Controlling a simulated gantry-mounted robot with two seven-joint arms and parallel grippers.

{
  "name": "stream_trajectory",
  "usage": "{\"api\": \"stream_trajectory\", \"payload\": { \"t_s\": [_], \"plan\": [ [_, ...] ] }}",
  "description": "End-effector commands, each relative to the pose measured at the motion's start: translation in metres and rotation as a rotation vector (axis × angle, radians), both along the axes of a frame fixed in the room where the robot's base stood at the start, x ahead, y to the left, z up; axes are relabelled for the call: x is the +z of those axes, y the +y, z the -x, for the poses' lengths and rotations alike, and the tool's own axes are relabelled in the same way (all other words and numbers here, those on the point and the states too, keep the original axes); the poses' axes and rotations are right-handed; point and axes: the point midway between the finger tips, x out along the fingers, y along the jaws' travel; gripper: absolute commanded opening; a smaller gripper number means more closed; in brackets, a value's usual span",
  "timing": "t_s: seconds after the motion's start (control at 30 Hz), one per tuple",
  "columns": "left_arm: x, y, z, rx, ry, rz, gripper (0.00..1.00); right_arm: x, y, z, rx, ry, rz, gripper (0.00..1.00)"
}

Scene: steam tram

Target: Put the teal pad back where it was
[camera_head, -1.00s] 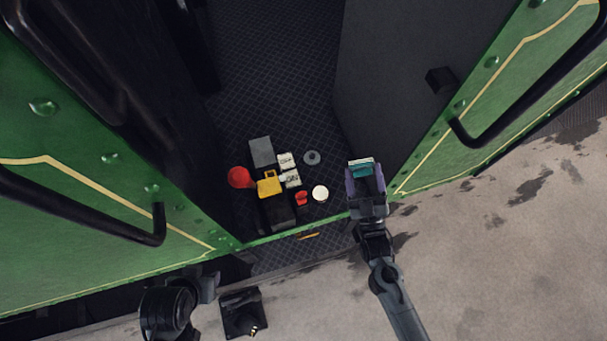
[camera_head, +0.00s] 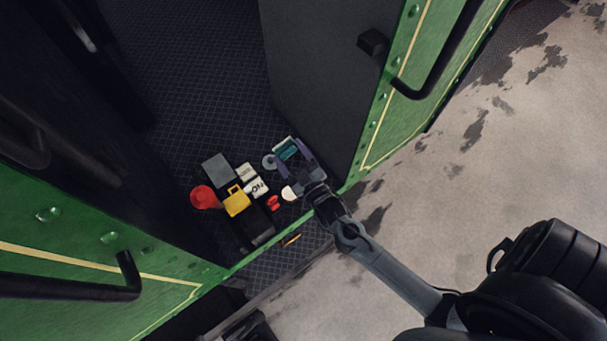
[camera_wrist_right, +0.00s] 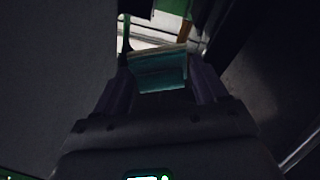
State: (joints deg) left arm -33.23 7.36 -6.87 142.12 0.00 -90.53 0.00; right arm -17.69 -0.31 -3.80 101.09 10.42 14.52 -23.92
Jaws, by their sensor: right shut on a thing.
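The teal pad (camera_head: 286,149) has a pale strip along its far edge. It sits between the fingers of my right gripper (camera_head: 295,162), which is shut on it, above the right side of the group of items on the dark cab floor. In the right wrist view the teal pad (camera_wrist_right: 160,72) shows between the two purple-grey fingers of my right gripper (camera_wrist_right: 160,85). Whether the pad touches anything below cannot be told. My left gripper does not show.
Around it on the floor (camera_head: 200,100) are a grey disc (camera_head: 268,161), white boxes (camera_head: 256,187), a white round thing (camera_head: 289,193), a small red item (camera_head: 273,203), a yellow item (camera_head: 236,202), a red cup (camera_head: 203,197) and a grey block (camera_head: 215,167). A dark panel (camera_head: 315,90) stands close right.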

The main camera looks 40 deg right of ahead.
Motion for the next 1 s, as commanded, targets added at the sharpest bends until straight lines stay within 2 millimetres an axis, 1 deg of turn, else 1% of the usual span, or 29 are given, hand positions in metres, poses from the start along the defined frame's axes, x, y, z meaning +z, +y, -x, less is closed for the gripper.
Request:
{"api": "stream_trajectory", "payload": {
  "t_s": [0.03,0.23,0.37,0.5,0.7,0.9,1.0],
  "plan": [
    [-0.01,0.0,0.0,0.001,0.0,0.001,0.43,-0.01,-0.007,-0.004,-0.014,0.033,-0.011,0.47],
    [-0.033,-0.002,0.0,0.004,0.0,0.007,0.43,-0.039,-0.038,-0.012,-0.073,0.236,-0.079,0.47],
    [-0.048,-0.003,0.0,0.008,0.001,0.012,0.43,-0.057,-0.057,-0.011,-0.105,0.397,-0.141,0.47],
    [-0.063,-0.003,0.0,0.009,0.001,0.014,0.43,-0.076,-0.073,-0.004,-0.13,0.569,-0.21,0.47],
    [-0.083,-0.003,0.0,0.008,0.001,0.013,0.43,-0.097,-0.086,0.012,-0.151,0.788,-0.307,0.47],
    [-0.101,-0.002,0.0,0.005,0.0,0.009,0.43,-0.114,-0.089,0.031,-0.162,0.966,-0.387,0.47],
    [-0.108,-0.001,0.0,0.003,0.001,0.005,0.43,-0.119,-0.089,0.042,-0.164,1.033,-0.408,0.47]
  ]
}}
